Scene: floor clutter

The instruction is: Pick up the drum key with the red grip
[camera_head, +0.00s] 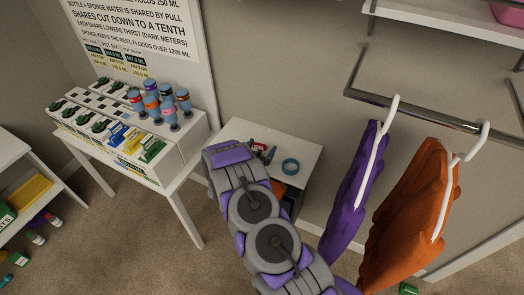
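A small item with red on it (259,147) lies on the top of a low white cabinet (300,149), near its left side. It may be the drum key, but it is too small to tell, and my arm partly hides this area. Other small dark and red pieces lie close beside it. My grey and purple arm reaches up from the bottom over the cabinet's left front. My gripper's fingers do not show, so I cannot tell what they touch.
A white table (183,190) with bottles and boxes stands left. Purple (350,200) and orange (415,210) garments hang from a rail at right. A low shelf stands far left. Carpet between table and cabinet is clear.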

